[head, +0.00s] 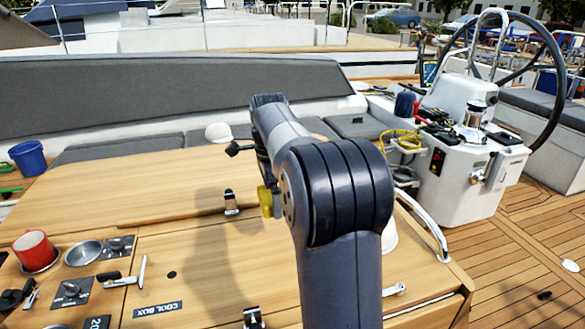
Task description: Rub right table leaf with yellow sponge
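The yellow sponge (266,201) shows just left of my arm's big joint, at the lower end of my gripper (264,184). My gripper points down and is mostly hidden behind my arm; its fingers cannot be made out clearly, but it appears shut on the sponge. The wooden table has a far leaf (130,195) beyond a seam and a nearer section with a cool box lid (205,265). The sponge is over the far leaf's right part; whether it touches the wood is hidden. Which leaf counts as the right one cannot be told from this view.
A white cap-like object (219,132) lies by the far bench. A blue bucket (28,158) is at left. The steering pedestal (465,165) stands at right. The far leaf's left part is clear.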

